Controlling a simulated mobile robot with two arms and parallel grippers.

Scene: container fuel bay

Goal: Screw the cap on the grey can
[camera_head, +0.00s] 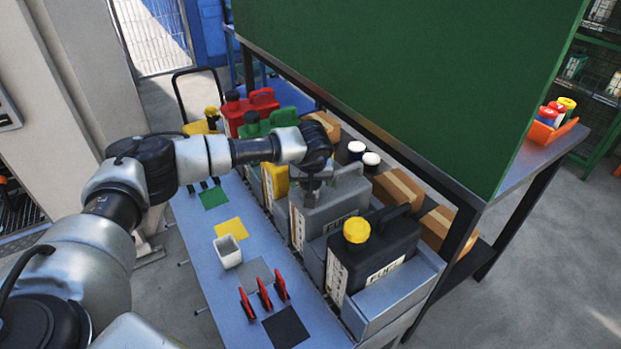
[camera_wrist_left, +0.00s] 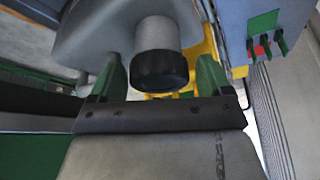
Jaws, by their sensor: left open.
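The grey can (camera_head: 335,207) stands in the row on the bench, between a yellow can and a black can (camera_head: 385,250). My left gripper (camera_head: 311,188) is over its spout end. In the left wrist view, the grey can (camera_wrist_left: 95,35) has a pale neck with a black cap (camera_wrist_left: 160,71) at its end. The green fingers of my left gripper (camera_wrist_left: 161,80) are open, one on each side of the cap, with gaps showing. The head view hides the cap behind the gripper. Whether the cap is fully seated cannot be told. My right gripper is not in view.
The black can has a yellow cap (camera_head: 356,230). Red (camera_head: 249,108) and green (camera_head: 268,122) cans stand farther back. A white cup (camera_head: 227,251), colored squares and red upright pieces (camera_head: 264,294) are on the blue bench top. A large green panel (camera_head: 420,70) overhangs the right side.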

